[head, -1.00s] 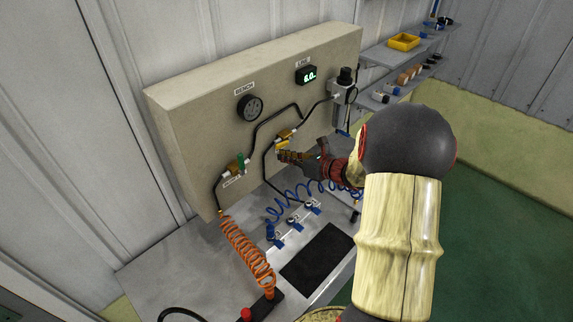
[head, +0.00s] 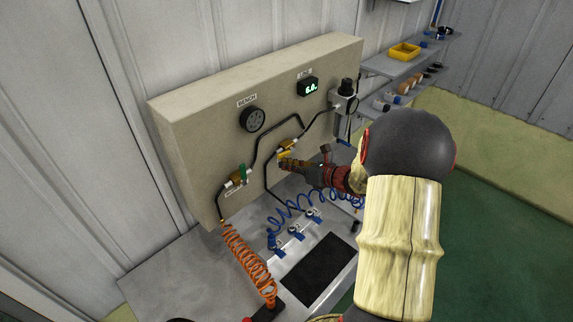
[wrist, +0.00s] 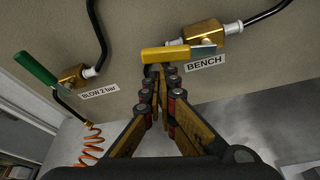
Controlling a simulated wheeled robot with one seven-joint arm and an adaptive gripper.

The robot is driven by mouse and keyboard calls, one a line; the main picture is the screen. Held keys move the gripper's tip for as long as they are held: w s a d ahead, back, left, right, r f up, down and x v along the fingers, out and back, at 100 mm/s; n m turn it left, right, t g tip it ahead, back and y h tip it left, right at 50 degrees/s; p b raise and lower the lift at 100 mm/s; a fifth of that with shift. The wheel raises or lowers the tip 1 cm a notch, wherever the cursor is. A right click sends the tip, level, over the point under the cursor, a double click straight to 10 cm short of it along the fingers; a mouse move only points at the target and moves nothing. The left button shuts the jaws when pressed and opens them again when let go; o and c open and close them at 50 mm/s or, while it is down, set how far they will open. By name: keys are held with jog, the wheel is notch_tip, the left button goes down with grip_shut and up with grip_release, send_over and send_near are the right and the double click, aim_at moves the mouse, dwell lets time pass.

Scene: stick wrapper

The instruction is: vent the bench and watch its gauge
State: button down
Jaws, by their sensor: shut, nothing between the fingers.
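The bench valve has a yellow lever (wrist: 178,53) on a brass body (wrist: 208,38), above a BENCH label (wrist: 206,62). The lever lies roughly sideways in the wrist view. My gripper (wrist: 160,72) is shut and empty, its fingertips just under the lever; I cannot tell whether they touch it. In the head view my gripper (head: 286,162) is at the same valve and partly covers it. The round bench gauge (head: 252,119) is on the panel to the upper left; its needle is too small to read.
A lit line display (head: 311,87) seems to read 6.0. A green-handled blow valve (wrist: 36,65) sits left of the bench valve. Black pipes, an orange coil hose (head: 246,262) and a blue coil hose (head: 290,211) lie around the gripper. A regulator (head: 345,98) is at right.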

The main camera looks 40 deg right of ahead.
jog(key=shift+r+p, duration=0.25)
jog(key=shift+p, duration=0.1)
jog(key=d+r+m+t+y+p, duration=0.1)
jog(key=d+r+m+y+p, duration=0.2)
jog(key=r+m+p, duration=0.3)
jog(key=m+y+p, duration=0.1)
jog(key=m+p, duration=0.3)
jog(key=p, duration=0.6)
jog(key=shift+w+d+r+m+t+y, duration=0.25)
jog(key=shift+d+r+m+t+y, duration=0.05)
jog(key=shift+d+t, duration=0.1)
jog(key=v, duration=1.2)
jog(key=shift+f, duration=0.1)
